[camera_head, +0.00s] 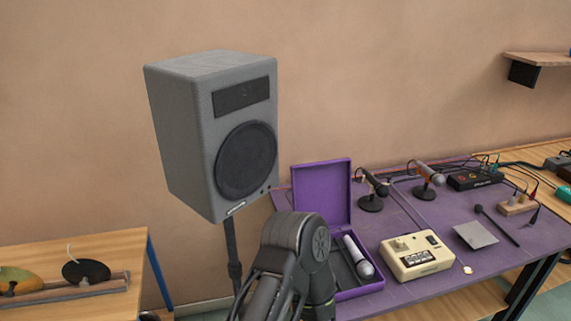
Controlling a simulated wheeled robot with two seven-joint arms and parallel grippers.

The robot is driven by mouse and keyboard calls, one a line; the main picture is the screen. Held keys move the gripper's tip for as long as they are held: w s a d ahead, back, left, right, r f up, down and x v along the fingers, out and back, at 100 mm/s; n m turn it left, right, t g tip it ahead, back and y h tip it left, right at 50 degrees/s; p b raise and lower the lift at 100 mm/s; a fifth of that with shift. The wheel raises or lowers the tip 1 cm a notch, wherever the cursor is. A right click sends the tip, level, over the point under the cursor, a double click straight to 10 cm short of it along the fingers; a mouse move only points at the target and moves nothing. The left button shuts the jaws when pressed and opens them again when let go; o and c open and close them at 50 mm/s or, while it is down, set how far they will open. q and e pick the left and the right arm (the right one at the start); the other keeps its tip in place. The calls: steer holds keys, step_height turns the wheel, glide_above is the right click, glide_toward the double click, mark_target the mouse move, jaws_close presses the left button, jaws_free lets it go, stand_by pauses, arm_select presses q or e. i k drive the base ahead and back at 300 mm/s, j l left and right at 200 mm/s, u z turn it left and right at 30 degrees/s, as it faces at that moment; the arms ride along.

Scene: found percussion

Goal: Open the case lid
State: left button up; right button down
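A purple case (374,287) sits at the left front of the purple table. Its lid (321,192) stands up at the back, tilted open, with its dark purple inside showing. A silver-headed microphone (358,257) lies inside the case. One of my dark arms rises from the bottom of the picture and covers the left and front-left part of the case. I see no fingertips of either gripper, and I cannot tell whether the arm touches the case.
A large grey speaker (208,101) on a stand is left of the case. A cream box with a display (417,256), two microphones on stands (373,190) and a grey square plate (475,235) share the purple table (447,210). A wooden bench is at left.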

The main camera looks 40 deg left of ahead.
mark_target(324, 188)
steer(key=k+j, duration=0.1)
steer(key=j, duration=0.25)
steer(key=k+j, duration=0.15)
steer(key=j, duration=0.2)
steer(key=k+j, duration=0.1)
steer(key=j, duration=0.25)
steer(key=k+j, duration=0.15)
steer(key=j, duration=0.2)
steer(key=k+j, duration=0.1)
steer(key=j, duration=0.25)
